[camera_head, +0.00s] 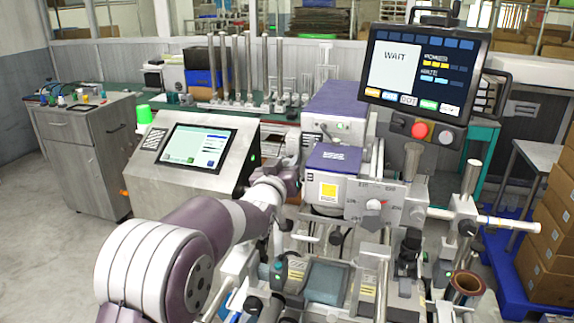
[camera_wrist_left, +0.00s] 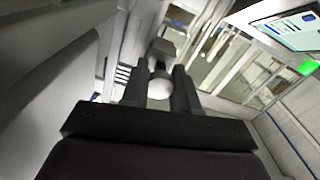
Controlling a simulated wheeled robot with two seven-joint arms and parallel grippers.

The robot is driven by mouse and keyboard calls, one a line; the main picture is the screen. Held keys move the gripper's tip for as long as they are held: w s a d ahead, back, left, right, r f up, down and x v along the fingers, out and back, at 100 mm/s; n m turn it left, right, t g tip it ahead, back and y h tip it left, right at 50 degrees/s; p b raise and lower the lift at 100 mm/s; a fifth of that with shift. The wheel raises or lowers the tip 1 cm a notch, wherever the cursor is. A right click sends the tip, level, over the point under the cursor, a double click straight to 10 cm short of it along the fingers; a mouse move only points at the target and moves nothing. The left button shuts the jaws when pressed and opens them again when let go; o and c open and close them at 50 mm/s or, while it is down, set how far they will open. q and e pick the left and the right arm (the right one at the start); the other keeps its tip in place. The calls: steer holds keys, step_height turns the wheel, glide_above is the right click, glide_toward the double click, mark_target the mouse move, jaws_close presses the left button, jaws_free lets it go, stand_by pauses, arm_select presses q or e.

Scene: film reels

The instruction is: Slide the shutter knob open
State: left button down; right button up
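My left gripper (camera_head: 287,168) is at the left flank of the film machine (camera_head: 335,160), just right of the grey console, and its fingers are mostly hidden there. In the left wrist view the two dark fingers (camera_wrist_left: 160,82) stand apart. A pale round shape (camera_wrist_left: 160,89), possibly the shutter knob, shows in the gap between them, with a grey block (camera_wrist_left: 162,48) just past the fingertips. I cannot tell whether the fingers touch the round shape. No shutter knob can be made out for certain in the head view. My right gripper is not in view.
A grey console (camera_head: 178,199) with a lit screen stands left of my left gripper. A monitor reading WAIT (camera_head: 425,71) hangs at upper right, above a red button (camera_head: 419,131). Rods and fittings crowd the machine's front. Cardboard boxes (camera_head: 556,215) stand at the right edge.

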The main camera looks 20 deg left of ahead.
mark_target(292, 146)
arm_select(q)
steer(key=shift+r+p, duration=0.4)
steer(key=shift+r, duration=1.15)
steer(key=c, duration=0.8)
jaws_free()
steer(key=shift+c, duration=0.2)
steer(key=shift+s, duration=0.1)
steer(key=shift+s+f+b, duration=0.1)
steer(key=shift+s+b, duration=0.2)
steer(key=shift+s, duration=0.1)
steer(key=s+b, duration=0.2)
steer(key=s, duration=0.9)
steer(key=shift+s+a, duration=0.2)
steer(key=shift+s, duration=0.15)
